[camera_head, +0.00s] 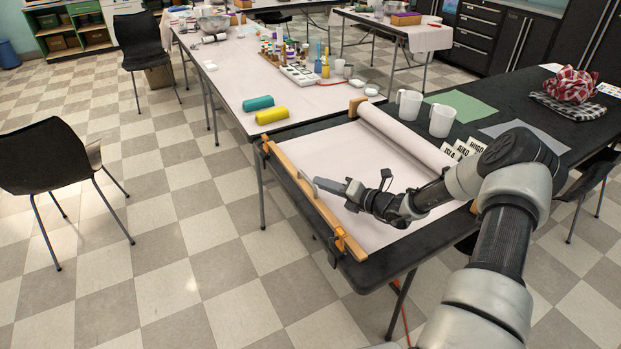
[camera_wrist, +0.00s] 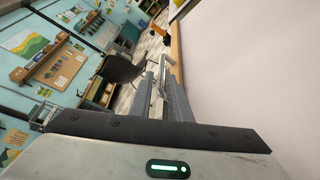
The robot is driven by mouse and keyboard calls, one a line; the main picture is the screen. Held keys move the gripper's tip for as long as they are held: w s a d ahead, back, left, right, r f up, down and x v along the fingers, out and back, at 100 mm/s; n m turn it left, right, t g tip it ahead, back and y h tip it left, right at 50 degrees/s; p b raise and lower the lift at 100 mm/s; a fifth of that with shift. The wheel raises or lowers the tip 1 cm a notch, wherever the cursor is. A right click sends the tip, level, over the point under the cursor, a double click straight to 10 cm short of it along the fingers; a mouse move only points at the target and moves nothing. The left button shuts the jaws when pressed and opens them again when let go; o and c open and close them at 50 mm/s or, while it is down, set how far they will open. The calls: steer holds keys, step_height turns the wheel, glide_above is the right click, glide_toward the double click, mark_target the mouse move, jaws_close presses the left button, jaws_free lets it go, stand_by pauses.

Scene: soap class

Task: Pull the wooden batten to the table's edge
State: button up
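The wooden batten (camera_head: 291,173) is a long pale strip lying along the near left edge of the dark table, across the end of the white paper. It also shows in the wrist view (camera_wrist: 176,45). My gripper (camera_head: 325,185) is low over the paper, with its fingertips at the middle of the batten. In the wrist view my gripper's two grey fingers (camera_wrist: 165,85) are close together, with a pale metal piece, perhaps a handle, between them at the batten's side. Whether they grip it is not clear.
The white paper (camera_head: 340,160) runs from a roll (camera_head: 405,137) on the dark table (camera_head: 385,268). Orange parts (camera_head: 346,243) sit at the batten's near end. Two white mugs (camera_head: 441,121) stand behind the roll. A chair (camera_head: 50,160) stands left; the floor beside the table is clear.

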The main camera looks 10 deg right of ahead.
steer(key=v, duration=0.8)
steer(key=shift+s+d+r+p, duration=0.1)
steer(key=shift+s+d+p, duration=0.1)
steer(key=shift+s+p, duration=0.2)
